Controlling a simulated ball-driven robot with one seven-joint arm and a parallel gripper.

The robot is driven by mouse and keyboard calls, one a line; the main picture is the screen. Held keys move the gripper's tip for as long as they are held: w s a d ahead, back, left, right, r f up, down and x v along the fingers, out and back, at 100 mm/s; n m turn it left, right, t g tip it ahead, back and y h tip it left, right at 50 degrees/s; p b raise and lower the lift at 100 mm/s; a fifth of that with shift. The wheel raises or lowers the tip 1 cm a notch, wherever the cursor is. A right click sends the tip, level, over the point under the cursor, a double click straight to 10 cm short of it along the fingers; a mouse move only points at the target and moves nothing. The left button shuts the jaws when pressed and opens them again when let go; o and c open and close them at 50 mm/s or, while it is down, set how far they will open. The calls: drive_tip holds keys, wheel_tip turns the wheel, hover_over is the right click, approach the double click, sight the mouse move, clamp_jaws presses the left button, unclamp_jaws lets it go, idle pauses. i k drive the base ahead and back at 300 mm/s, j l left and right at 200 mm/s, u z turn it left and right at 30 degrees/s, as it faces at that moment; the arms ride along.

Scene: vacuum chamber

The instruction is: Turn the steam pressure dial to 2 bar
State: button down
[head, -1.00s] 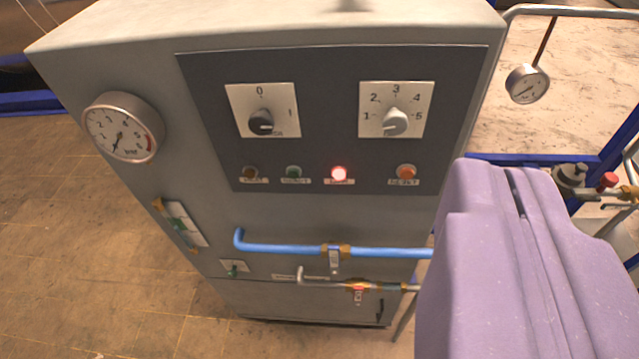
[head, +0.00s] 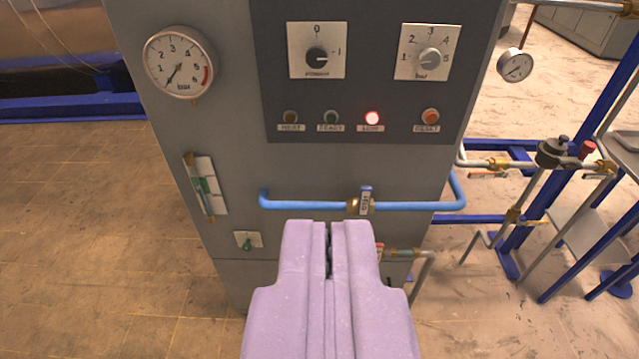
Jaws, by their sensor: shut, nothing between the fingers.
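The steam pressure dial (head: 430,60) is a light grey knob on a white square plate marked 1 to 5 and "bar". It sits at the upper right of the dark panel on the grey cabinet. I cannot read its pointer surely. My lavender gripper (head: 328,232) is shut and empty at the lower middle of the head view. It appears below and left of the dial, in front of the lower cabinet, and does not touch the dial. The round bar gauge (head: 180,62) at the upper left has its needle near the low end.
A black knob (head: 317,58) marked 0 and 1 is left of the dial. Below are small buttons, a lit red lamp (head: 372,118) and an orange reset button (head: 430,116). A blue pipe (head: 310,202) crosses the cabinet above my gripper. Blue frames (head: 590,150) stand right; floor is open left.

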sight(429, 59)
drive_tip(key=i+l, duration=0.8)
drive_tip(key=l, duration=0.15)
